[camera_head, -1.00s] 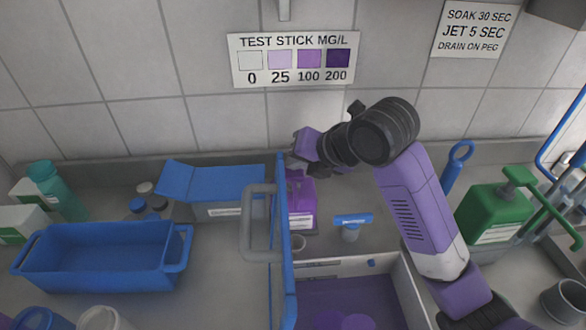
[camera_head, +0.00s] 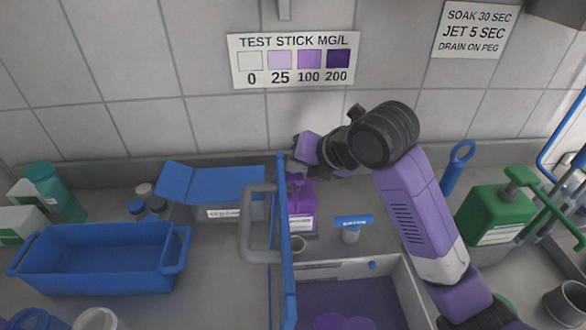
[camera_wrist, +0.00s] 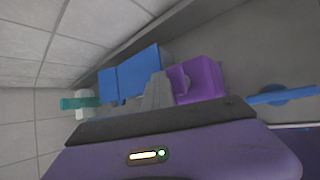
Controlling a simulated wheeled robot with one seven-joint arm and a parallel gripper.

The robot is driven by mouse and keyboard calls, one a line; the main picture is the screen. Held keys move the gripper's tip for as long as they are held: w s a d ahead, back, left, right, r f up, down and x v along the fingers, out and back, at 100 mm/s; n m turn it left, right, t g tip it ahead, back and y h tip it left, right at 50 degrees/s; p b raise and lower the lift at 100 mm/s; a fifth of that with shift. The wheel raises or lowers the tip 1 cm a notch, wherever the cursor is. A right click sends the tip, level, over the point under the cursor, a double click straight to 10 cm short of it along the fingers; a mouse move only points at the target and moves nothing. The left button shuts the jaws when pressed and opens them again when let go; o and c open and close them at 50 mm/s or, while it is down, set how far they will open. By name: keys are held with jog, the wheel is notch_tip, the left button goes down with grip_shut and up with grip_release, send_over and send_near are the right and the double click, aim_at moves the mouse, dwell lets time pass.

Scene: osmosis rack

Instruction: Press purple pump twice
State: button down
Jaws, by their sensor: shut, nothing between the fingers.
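The purple pump bottle (camera_head: 302,205) stands behind the purple-lined bin, just right of the blue divider panel, with a white label on its front. In the wrist view the purple pump bottle (camera_wrist: 199,80) shows beside the grey fingers. My gripper (camera_head: 297,160) is shut and empty, above the pump head at the back. In the wrist view my gripper (camera_wrist: 158,92) overlaps part of the pump. Whether the fingers touch the pump head cannot be told.
The blue divider (camera_head: 288,245) with a grey handle (camera_head: 246,228) stands close left of the pump. A blue-topped test item (camera_head: 352,228) stands to its right. A green pump bottle (camera_head: 495,213) is farther right. A blue tub (camera_head: 100,262) is at left.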

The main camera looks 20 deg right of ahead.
aim_at(296, 176)
jog(key=shift+r+p, duration=0.85)
jog(key=shift+r, duration=0.4)
jog(key=shift+r, duration=0.15)
notch_tip(296, 176, up, 5)
jog(key=p, duration=0.3)
dwell(0.5)
